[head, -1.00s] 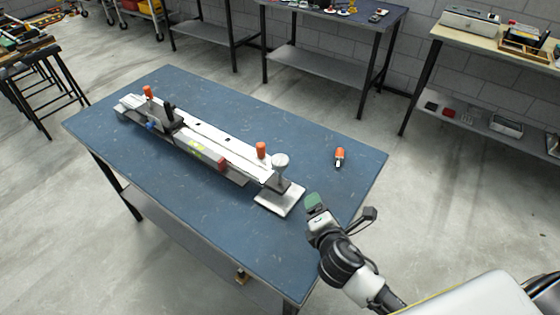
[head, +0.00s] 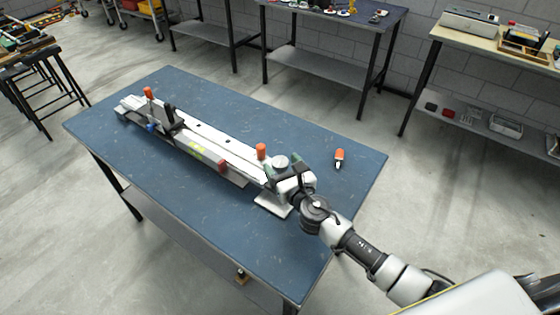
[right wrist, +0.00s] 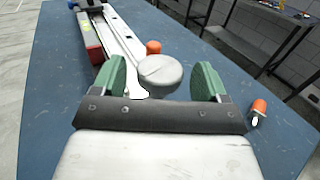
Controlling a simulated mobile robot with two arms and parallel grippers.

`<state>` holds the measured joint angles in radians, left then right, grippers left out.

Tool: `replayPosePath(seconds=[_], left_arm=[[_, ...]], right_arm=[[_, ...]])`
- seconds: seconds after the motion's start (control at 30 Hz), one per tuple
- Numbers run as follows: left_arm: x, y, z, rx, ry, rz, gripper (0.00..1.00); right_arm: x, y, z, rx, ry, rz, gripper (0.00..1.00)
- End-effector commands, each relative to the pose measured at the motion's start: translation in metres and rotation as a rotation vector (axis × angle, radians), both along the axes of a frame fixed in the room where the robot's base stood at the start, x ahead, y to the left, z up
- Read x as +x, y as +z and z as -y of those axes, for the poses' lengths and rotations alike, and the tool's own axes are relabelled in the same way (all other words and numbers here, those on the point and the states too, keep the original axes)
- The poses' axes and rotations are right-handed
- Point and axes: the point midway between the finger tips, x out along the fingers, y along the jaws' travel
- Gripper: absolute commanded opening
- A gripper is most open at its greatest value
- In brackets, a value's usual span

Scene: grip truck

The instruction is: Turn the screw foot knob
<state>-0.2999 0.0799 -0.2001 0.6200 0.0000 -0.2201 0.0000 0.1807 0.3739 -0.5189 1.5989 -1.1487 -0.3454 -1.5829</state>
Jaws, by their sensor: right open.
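The screw foot knob (head: 281,160) is a round pale metal knob at the near right end of a long metal rail fixture (head: 210,139) on the blue table. In the right wrist view the knob (right wrist: 160,75) lies between the two green finger pads. My right gripper (head: 283,168) is open around the knob, one finger on each side, with gaps visible on both sides in the wrist view (right wrist: 166,80). The square foot plate (head: 272,204) below is partly hidden by the gripper. My left gripper is not in view.
The blue table (head: 130,185) has free room around the fixture. A small orange-handled tool (head: 339,157) lies to the right of my gripper. Other benches stand at the back.

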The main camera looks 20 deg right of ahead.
Motion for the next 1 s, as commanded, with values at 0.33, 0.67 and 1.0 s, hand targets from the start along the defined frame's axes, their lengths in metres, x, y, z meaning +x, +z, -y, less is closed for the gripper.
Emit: replayPosePath(seconds=[0.33,0.67,1.0], left_arm=[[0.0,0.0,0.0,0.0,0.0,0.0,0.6],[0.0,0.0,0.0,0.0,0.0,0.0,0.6],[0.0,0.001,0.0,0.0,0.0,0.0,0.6]], right_arm=[[0.016,0.0,-0.002,0.001,0.0,0.0,0.74],[0.016,0.0,-0.002,0.002,0.0,0.0,0.43],[0.015,0.0,-0.003,0.003,-0.023,-0.001,0.27]])
